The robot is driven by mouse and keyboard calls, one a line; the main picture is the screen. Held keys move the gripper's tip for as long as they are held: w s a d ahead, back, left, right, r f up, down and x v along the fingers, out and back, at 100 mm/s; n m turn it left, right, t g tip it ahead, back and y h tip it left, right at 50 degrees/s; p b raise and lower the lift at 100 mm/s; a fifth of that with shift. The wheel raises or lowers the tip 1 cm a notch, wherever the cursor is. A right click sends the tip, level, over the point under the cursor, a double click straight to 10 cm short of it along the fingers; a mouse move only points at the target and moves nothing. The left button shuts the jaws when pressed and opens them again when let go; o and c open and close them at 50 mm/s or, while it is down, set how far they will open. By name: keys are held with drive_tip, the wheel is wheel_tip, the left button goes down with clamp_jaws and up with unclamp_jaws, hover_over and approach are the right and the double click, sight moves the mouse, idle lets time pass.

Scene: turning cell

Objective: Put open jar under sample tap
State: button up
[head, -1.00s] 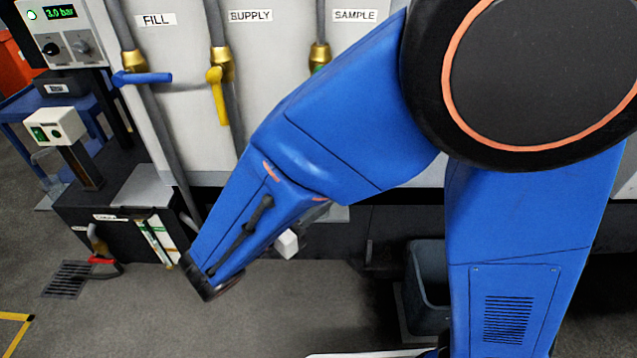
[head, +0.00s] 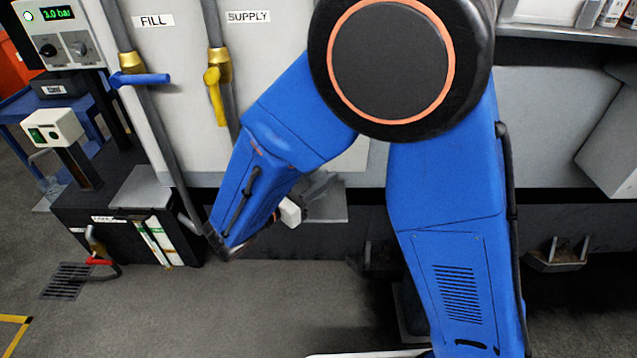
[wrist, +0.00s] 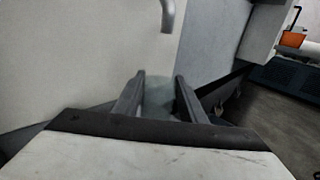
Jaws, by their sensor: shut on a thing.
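My gripper (wrist: 158,85) is shut on a pale, translucent jar (wrist: 159,98), seen between its two dark fingers in the wrist view. The jar's mouth and any contents are too blurred to tell. A grey curved spout (wrist: 168,16) hangs above and slightly right of the jar in the wrist view, with a visible gap between them. I cannot tell how they line up in depth. In the head view my arm hides the sample tap and its label. The jar cannot be made out there.
A pale panel carries the fill tap's blue handle (head: 140,79) and the supply tap's yellow handle (head: 215,95). A black cabinet (head: 125,225) stands at left. Open floor lies in front.

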wheel_tip(320, 180, down, 2)
drive_tip(key=shift+f, duration=0.2)
drive_tip(key=shift+w+f, duration=0.2)
drive_tip(key=shift+f, duration=0.1)
drive_tip(key=o, duration=1)
drive_tip(key=shift+o, duration=0.2)
drive_tip(key=v, duration=1.2)
